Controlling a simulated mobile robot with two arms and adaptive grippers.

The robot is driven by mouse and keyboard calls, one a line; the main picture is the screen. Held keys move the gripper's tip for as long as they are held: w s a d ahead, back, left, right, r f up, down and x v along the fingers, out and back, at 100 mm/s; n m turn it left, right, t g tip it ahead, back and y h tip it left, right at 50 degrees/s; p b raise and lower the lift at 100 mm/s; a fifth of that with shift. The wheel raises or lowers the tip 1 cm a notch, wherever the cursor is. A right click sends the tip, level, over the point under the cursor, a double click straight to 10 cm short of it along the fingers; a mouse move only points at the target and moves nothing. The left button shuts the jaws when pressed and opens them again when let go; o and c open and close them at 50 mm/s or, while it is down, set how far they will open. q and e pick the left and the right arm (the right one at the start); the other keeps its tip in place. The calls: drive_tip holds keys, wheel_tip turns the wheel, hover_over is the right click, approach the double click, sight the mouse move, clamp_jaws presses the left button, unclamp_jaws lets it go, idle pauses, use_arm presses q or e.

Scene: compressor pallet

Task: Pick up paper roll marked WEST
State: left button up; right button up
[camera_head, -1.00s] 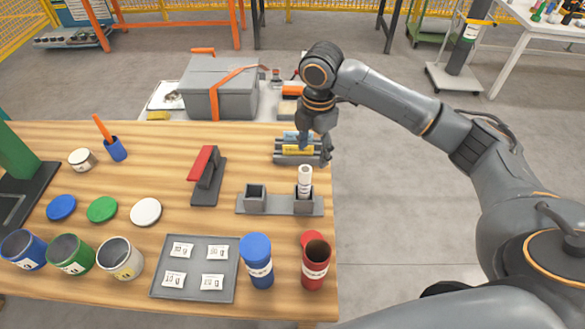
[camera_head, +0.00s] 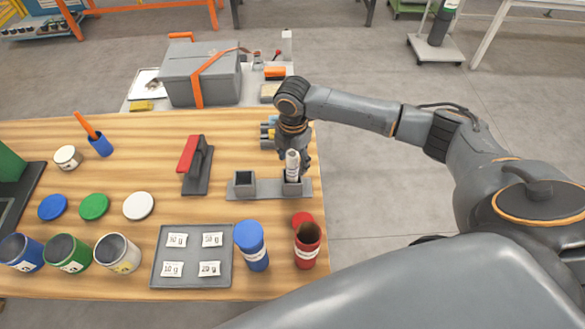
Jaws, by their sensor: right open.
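A white paper roll (camera_head: 292,164) stands upright in the right-hand grey holder (camera_head: 292,188) of a grey base plate (camera_head: 266,189) on the wooden table. Its marking is too small to read. My right gripper (camera_head: 297,158) is open at the roll, pointing down from behind it. One finger shows just right of the roll's upper part; I cannot tell whether it touches. The left-hand holder (camera_head: 244,184) looks empty. My left gripper is not in view.
A blue tube (camera_head: 252,246) and an open red tube (camera_head: 307,246) stand in front of the holders. A grey tray (camera_head: 192,281) holds several labelled packets. Blue and yellow items (camera_head: 268,133) sit behind my gripper.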

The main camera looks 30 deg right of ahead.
drive_tip(key=shift+f, duration=0.95)
drive_tip(key=shift+w+f, duration=0.15)
drive_tip(key=shift+f, duration=0.1)
clamp_jaws()
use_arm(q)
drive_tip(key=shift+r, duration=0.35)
use_arm(e)
drive_tip(key=shift+r, duration=0.15)
